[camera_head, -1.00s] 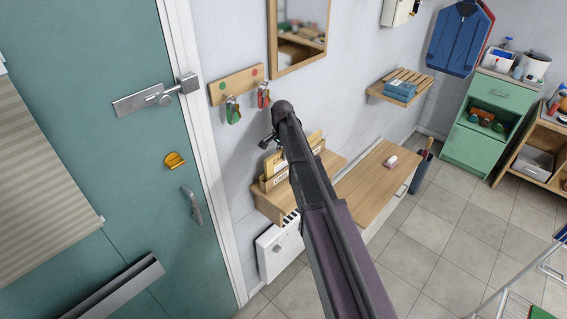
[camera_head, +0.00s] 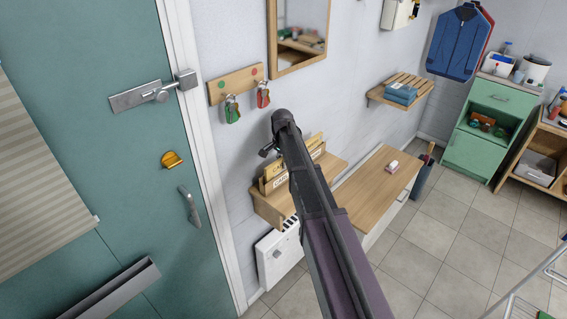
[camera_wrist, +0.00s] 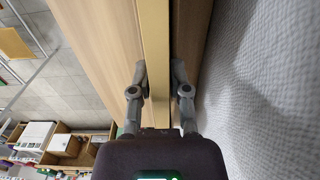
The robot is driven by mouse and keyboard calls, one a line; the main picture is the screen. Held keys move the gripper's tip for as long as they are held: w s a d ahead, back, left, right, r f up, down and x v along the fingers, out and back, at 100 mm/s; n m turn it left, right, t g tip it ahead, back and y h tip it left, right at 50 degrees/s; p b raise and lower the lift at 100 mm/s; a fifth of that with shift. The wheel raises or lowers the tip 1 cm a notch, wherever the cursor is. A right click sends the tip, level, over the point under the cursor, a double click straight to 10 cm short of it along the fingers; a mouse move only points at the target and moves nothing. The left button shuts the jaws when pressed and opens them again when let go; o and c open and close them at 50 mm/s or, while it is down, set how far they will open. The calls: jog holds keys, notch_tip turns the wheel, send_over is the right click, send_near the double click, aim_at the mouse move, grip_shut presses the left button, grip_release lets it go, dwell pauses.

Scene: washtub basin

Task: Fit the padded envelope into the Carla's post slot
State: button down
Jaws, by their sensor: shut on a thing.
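In the wrist view my gripper (camera_wrist: 160,85) is shut on a long tan strip, which looks like the padded envelope (camera_wrist: 154,40) seen edge-on. Its lower end is hidden. The wooden post rack (camera_head: 268,187) stands on a small wall shelf beside and below my arm's end. It has upright tan pieces with lettered labels, partly covered by my arm. I cannot tell which slot is Carla's, or whether the envelope touches a slot.
A teal door (camera_head: 100,180) is at the left. Hanging keys (camera_head: 232,110) and a mirror (camera_head: 300,35) are on the wall above the rack. A white heater (camera_head: 277,255) is below it. A wooden-topped bench (camera_head: 365,195) stands to the right, with open tiled floor beyond.

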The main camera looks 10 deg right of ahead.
jog(key=shift+s+f, duration=0.2)
jog(key=c, duration=0.8)
grip_release()
jog(key=shift+r, duration=0.1)
jog(key=shift+o, duration=1.1)
jog(key=shift+w+f, duration=0.2)
jog(key=shift+f, duration=0.05)
jog(key=shift+r, duration=0.25)
notch_tip(320, 180, up, 12)
jog(key=p, duration=1.2)
jog(key=shift+r+p, duration=0.2)
jog(key=shift+p, duration=0.15)
